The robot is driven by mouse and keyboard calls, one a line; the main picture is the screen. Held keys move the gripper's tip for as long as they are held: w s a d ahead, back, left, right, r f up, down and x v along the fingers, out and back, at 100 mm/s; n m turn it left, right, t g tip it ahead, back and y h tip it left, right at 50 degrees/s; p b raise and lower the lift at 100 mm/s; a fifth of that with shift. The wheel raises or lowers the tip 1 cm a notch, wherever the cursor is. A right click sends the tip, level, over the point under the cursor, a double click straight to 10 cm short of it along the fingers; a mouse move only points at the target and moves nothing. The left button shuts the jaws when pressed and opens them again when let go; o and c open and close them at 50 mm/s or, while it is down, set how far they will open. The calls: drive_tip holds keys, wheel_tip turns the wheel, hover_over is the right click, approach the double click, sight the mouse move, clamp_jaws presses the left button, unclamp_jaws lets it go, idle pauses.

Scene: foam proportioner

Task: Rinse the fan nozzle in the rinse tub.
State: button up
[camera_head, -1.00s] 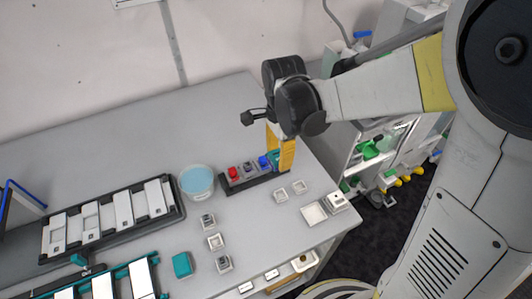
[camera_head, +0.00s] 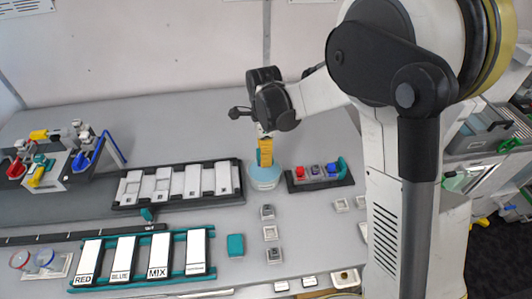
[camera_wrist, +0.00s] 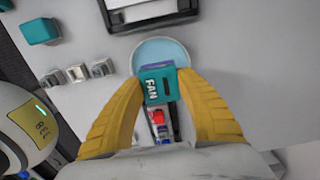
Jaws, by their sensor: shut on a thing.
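My gripper (camera_head: 265,160) has yellow-orange fingers and points down at the rinse tub. In the wrist view its fingers are shut on a teal block marked FAN, the fan nozzle (camera_wrist: 158,86).
A dark rack (camera_head: 319,184) with red, grey and blue pieces stands right of the tub. A black tray (camera_head: 125,205) with white plates lies left of it. Small square holders (camera_head: 270,233) and a teal block (camera_head: 235,245) stand in front. The table behind is clear.

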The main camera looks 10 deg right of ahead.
drive_tip(key=shift+f+b, duration=0.55)
drive_tip(key=shift+f, duration=0.85)
drive_tip(key=shift+f+b, duration=2.2)
drive_tip(key=shift+f, duration=0.5)
drive_tip(key=shift+w, duration=0.15)
drive_tip(key=shift+w, duration=0.3)
drive_tip(key=shift+r, duration=0.1)
drive_tip(key=shift+s, duration=0.2)
drive_tip(key=shift+s, duration=0.6)
